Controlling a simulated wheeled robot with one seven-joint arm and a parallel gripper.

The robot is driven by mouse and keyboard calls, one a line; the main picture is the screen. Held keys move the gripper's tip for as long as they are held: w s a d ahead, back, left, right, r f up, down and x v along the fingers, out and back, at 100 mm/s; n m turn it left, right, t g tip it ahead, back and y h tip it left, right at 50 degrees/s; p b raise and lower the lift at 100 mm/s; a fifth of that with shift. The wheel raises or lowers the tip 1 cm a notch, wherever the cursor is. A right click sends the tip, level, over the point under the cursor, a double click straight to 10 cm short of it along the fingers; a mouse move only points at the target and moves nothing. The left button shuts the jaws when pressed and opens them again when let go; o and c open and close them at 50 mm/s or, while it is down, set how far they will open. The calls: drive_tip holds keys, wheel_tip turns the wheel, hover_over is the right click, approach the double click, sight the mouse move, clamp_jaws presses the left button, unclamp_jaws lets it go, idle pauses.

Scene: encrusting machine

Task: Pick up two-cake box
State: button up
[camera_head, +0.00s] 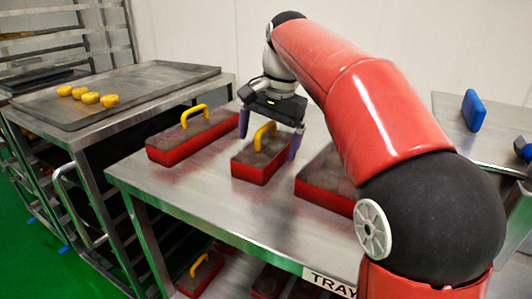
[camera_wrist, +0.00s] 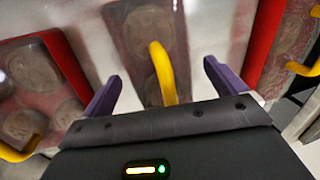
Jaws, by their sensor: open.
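The two-cake box (camera_head: 249,171) is the small red-sided middle box on the steel table, with a clear top and a yellow handle (camera_head: 264,135). In the wrist view, two round cakes show under the clear top of this box (camera_wrist: 148,32), and the handle (camera_wrist: 162,72) stands up from it. My gripper (camera_head: 270,140) is over the box, pointing down. Its purple fingers are open, one on each side of the handle, which lies between them in the wrist view (camera_wrist: 161,78). I cannot tell whether the fingers touch the box.
A longer red box (camera_head: 175,151) with a yellow handle stands to the left. Another red box (camera_head: 322,198) stands close on the right, partly behind my arm. A tray (camera_head: 150,85) with several yellow pieces is at left. More boxes sit on the shelf below.

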drive_tip(key=c, duration=1.1)
